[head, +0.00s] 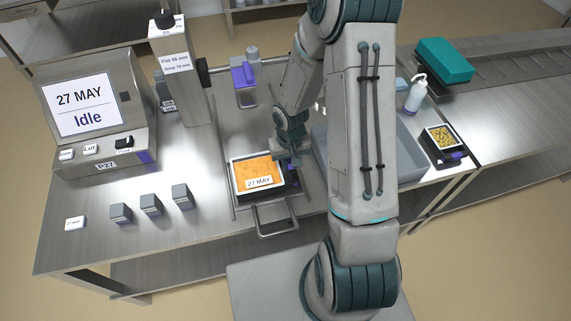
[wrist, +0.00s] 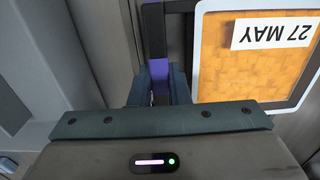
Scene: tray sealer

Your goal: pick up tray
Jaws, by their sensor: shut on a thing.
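The tray (head: 282,194) is black with a white-rimmed pack of orange food in it and a "27 MAY" label on top. It sits flat at the sealer's front, by the metal loop handle. In the wrist view the pack's white rim (wrist: 196,55) is at the upper right. My gripper (head: 290,160) is at the tray's right side. In the wrist view my gripper (wrist: 158,88) is shut on the tray's dark handle with a purple band (wrist: 159,70). The fingertips are partly hidden in the head view.
A display reading "27 MAY Idle" (head: 80,105) stands at the left, with several grey blocks (head: 150,204) before it. A grey bin (head: 407,165) is to the right, partly behind my arm. Beyond it are another black tray (head: 437,158), a pump bottle (head: 416,95) and a teal box (head: 444,60).

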